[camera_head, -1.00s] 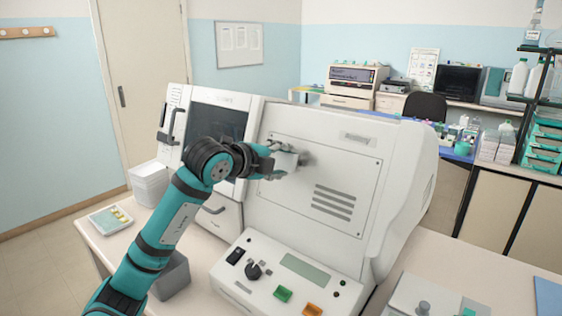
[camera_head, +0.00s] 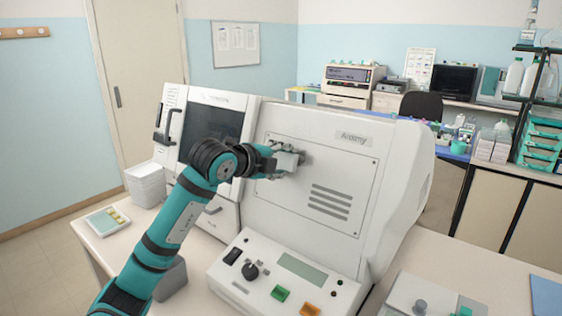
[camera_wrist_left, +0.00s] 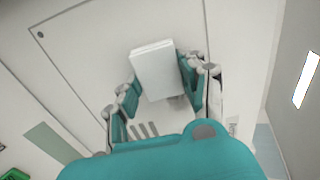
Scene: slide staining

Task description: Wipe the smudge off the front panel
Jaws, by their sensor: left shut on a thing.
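The front panel (camera_head: 275,200) is a pale plate with a screw near each visible corner and dark vent slots, on the sloped face of a large white machine; it also shows in the left wrist view (camera_wrist_left: 85,60). My left gripper (camera_head: 282,162) is shut on a white block-shaped pad (camera_head: 289,161), held at the panel's upper middle. In the left wrist view the pad (camera_wrist_left: 157,70) sits between the fingers (camera_wrist_left: 160,76). A grey smudge (camera_head: 304,156) shows at the pad's right side. The pad hides part of the panel. I cannot tell whether the pad touches it. My right gripper is not in view.
A control box (camera_head: 270,285) with a knob and coloured buttons juts out below the panel. A machine with a dark window (camera_head: 212,127) stands at left. A white bin (camera_head: 146,185) and a tray of slides (camera_head: 107,221) are on the left of the bench.

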